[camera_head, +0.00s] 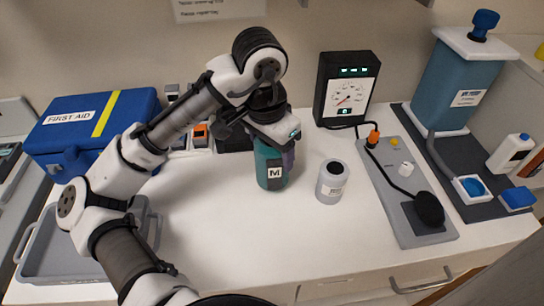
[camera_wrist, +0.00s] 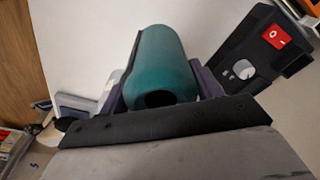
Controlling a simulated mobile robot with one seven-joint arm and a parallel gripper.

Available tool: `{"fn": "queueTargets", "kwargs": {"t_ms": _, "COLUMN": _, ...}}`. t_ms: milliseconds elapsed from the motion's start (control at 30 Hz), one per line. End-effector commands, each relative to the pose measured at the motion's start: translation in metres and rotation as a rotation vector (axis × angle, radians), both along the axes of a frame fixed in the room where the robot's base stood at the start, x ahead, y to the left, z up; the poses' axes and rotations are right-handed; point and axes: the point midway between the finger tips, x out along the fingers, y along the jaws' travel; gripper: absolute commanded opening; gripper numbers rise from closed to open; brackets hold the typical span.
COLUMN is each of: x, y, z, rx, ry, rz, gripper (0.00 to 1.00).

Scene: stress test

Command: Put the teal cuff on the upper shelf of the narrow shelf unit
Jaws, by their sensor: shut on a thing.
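The teal cuff (camera_head: 268,172) is a rolled upright cylinder with a white "M" label, at the middle of the white counter. My gripper (camera_head: 285,152) is shut on it from above, with a purple-grey finger showing at its right side. In the wrist view the cuff (camera_wrist: 160,55) lies between both fingers of my gripper (camera_wrist: 160,92), its dark hollow end facing the camera. I cannot tell whether its bottom touches the counter. I cannot make out the narrow shelf unit in either view.
A grey-white canister (camera_head: 331,183) stands close right of the cuff. A black gauge box (camera_head: 346,90) is behind it, and a cabled grey panel (camera_head: 407,195) is farther right. A blue first aid box (camera_head: 92,125) and grey tray (camera_head: 62,265) are left. The counter's front middle is clear.

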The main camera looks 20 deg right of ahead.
Motion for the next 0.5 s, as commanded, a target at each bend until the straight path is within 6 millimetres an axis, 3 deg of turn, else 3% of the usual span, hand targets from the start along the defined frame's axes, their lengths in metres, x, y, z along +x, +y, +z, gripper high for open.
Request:
{"fn": "queueTargets", "kwargs": {"t_ms": 167, "x": 0.0, "y": 0.0, "z": -0.024, "rx": -0.001, "ry": 0.003, "rz": 0.001, "gripper": 0.38}}
{"fn": "queueTargets", "kwargs": {"t_ms": 500, "x": 0.0, "y": 0.0, "z": -0.027, "rx": 0.0, "ry": 0.0, "rz": 0.001, "gripper": 0.38}}
